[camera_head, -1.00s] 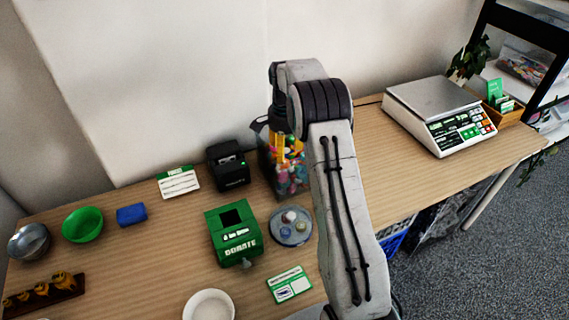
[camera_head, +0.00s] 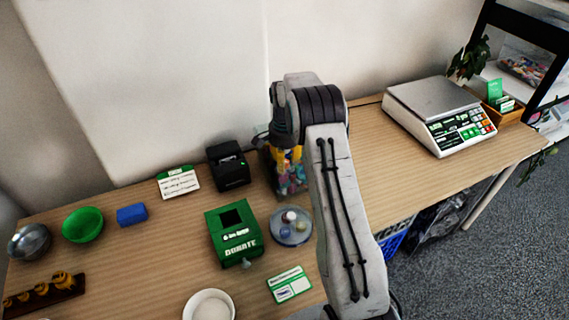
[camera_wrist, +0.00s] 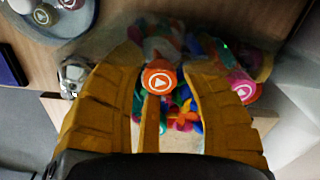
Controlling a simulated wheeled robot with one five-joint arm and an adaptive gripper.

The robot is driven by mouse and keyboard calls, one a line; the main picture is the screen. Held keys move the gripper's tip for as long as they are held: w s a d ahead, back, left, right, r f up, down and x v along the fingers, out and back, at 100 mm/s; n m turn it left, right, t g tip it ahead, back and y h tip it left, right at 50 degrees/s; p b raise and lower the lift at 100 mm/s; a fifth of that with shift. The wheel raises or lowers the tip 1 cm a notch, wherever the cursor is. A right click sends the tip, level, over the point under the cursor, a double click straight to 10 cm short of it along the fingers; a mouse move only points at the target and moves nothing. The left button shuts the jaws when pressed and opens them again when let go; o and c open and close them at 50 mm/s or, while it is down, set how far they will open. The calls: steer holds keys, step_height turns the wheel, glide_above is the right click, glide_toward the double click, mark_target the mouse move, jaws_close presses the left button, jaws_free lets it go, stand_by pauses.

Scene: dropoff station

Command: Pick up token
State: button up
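A clear bin (camera_head: 292,182) of colourful pieces stands behind the round dish, partly hidden by my arm. In the wrist view, an orange round token (camera_wrist: 158,77) with a white play mark lies in the gap between my yellow fingers. A pink token (camera_wrist: 242,88) with the same mark shows to the right of the right finger. My gripper (camera_wrist: 160,60) is open, its fingers apart and pointing into the colourful pieces. A narrow yellow strip shows below the orange token. I cannot tell whether either finger touches the token. In the head view, my arm hides most of the gripper.
A grey round dish (camera_head: 291,240) holds several small tokens. A green donation box (camera_head: 234,246), a black printer (camera_head: 229,167) and a green-and-white card (camera_head: 290,284) stand close by. A scale (camera_head: 436,110) sits farther right. The wooden table (camera_head: 375,150) is clear between bin and scale.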

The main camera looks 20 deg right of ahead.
steer(key=c, duration=0.4)
steer(key=shift+c, duration=0.2)
